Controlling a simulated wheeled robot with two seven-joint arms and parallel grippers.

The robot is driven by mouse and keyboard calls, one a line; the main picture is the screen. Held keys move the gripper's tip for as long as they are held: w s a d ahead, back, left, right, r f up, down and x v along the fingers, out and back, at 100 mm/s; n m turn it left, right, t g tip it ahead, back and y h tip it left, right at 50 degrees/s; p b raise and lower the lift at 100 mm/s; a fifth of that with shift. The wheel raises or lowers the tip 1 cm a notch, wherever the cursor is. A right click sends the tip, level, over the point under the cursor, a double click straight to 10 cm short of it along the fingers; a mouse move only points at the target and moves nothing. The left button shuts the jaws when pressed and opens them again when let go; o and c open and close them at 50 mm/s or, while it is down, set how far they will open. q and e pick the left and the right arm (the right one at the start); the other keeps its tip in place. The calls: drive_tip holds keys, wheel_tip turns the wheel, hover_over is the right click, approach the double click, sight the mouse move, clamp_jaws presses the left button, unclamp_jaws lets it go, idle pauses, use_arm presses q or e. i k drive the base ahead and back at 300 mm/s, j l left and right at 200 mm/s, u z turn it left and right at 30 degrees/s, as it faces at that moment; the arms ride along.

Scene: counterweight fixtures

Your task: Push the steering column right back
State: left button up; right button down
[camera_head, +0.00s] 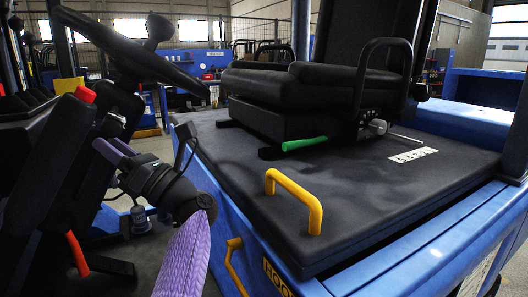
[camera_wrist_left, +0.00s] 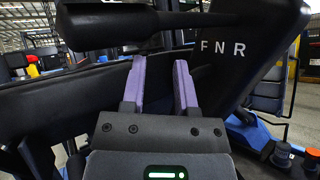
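The steering column (camera_head: 48,165) is the dark upright body at the left of the head view, with the black steering wheel (camera_head: 172,70) above it. In the left wrist view its dark panel (camera_wrist_left: 235,60) marked FNR fills much of the picture. My left gripper (camera_head: 110,148) is beside the column, its purple fingers pointing at it. In the left wrist view the gripper (camera_wrist_left: 160,82) has its fingers apart, with nothing visibly held between them. The fingertips are close to the dark panel; I cannot tell whether they touch it. My right gripper is not in view.
A red knob (camera_head: 85,94) tops the column side, and an orange-red lever (camera_head: 77,252) is low down. The seat (camera_head: 310,88) stands on a dark deck with a yellow handle (camera_head: 295,200) and a green lever (camera_head: 303,143). A second yellow handle (camera_head: 234,268) is lower.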

sight(68, 216)
drive_tip(key=k+l, duration=0.7)
drive_tip(key=k, duration=0.2)
